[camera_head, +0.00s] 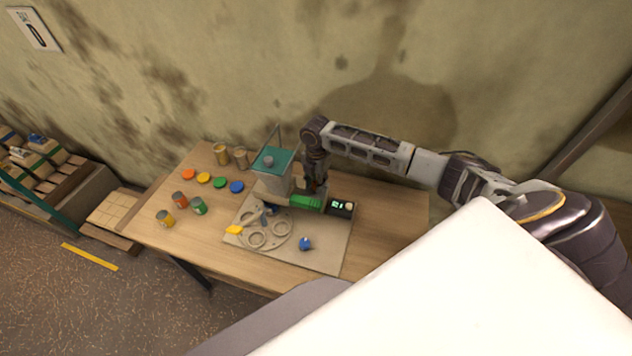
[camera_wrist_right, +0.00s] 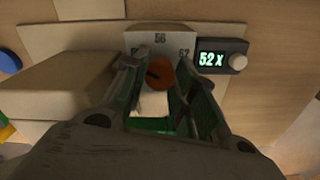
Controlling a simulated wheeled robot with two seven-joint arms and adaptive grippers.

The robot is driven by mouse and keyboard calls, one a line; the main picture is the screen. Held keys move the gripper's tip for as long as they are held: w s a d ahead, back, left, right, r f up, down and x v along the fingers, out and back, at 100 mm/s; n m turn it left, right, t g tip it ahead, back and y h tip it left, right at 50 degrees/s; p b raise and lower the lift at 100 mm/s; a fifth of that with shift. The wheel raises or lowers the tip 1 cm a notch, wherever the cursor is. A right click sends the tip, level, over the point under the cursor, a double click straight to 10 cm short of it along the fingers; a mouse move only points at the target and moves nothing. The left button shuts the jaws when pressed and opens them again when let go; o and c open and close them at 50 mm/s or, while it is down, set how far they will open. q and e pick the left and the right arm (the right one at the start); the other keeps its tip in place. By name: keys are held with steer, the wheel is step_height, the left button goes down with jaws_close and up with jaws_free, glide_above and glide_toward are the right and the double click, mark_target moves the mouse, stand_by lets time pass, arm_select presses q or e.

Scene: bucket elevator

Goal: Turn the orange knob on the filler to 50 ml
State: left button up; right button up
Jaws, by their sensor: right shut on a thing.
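The orange knob (camera_wrist_right: 161,73) sits between the fingers of my right gripper (camera_wrist_right: 163,82) in the right wrist view, and the gripper is shut on it. A dark mark shows on the knob's left side. The filler (camera_head: 272,183) is a beige body with a teal top in the head view. My right gripper (camera_head: 317,186) reaches down at its right side and hides the knob there. My left gripper is not in view.
A small display (camera_wrist_right: 211,59), seemingly reading "52" and a mark, has a pale round button beside it. It also shows in the head view (camera_head: 341,208). A round holder (camera_head: 265,230), a blue piece (camera_head: 305,243), several coloured discs and cans share the wooden table (camera_head: 388,218).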

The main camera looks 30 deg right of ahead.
mark_target(316, 183)
steer(key=o, duration=1)
steer(key=shift+o, duration=0.2)
step_height(316, 183, up, 12)
stand_by(0.4)
stand_by(0.6)
